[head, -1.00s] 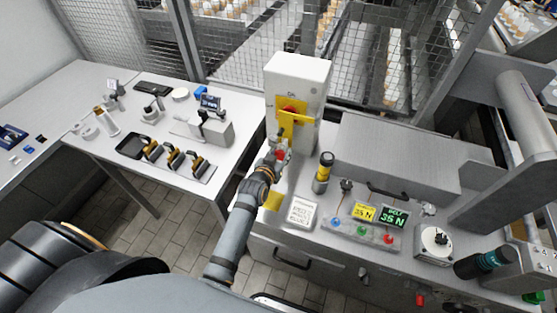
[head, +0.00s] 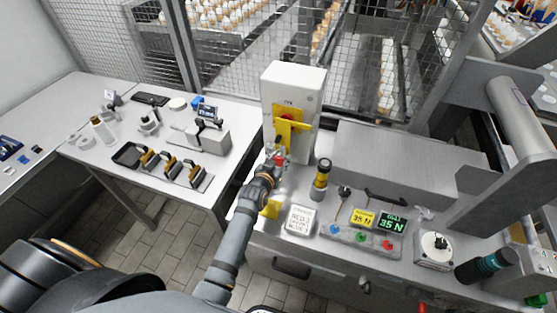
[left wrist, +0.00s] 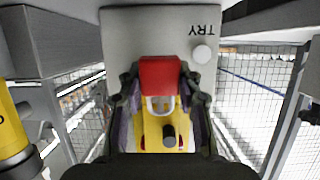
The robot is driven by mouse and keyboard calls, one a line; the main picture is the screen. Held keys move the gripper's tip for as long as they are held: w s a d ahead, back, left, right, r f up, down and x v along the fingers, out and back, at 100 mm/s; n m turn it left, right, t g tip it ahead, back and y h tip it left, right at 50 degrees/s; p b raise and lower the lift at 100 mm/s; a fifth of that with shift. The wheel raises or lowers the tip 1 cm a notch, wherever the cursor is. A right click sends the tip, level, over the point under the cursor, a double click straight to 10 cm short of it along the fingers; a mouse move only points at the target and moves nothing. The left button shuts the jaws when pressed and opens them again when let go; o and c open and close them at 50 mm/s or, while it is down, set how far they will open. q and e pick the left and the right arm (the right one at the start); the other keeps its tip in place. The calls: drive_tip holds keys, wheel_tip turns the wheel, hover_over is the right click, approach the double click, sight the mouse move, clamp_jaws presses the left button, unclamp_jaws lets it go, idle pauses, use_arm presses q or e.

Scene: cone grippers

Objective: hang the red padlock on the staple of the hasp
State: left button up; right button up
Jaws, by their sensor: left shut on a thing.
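The red padlock (left wrist: 160,76) is between the fingers of my left gripper (left wrist: 160,95) in the left wrist view, its pale shackle pointing down in that picture. The yellow hasp (left wrist: 153,138) and a dark round stub lie behind the shackle there; I cannot tell whether the shackle touches the staple. In the head view my left gripper (head: 273,163) is in front of the white switch box (head: 307,90), just below the yellow hasp (head: 283,131) on its face. Little of the padlock shows there. My right gripper is not in view.
A yellow-and-black cylinder (head: 321,178) stands close right of my left gripper. Wire mesh stands behind.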

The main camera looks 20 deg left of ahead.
use_arm(q)
drive_tip(key=shift+f, duration=0.2)
drive_tip(key=o, duration=0.9)
drive_tip(key=shift+o, duration=1.3)
drive_tip(key=shift+w+f, duration=0.1)
drive_tip(key=shift+w, duration=0.05)
drive_tip(key=shift+o, duration=0.6)
drive_tip(key=shift+w+f, duration=0.2)
drive_tip(key=shift+w, duration=0.15)
drive_tip(key=v, duration=0.7)
drive_tip(key=shift+s+r, duration=0.15)
drive_tip(key=shift+s, duration=0.05)
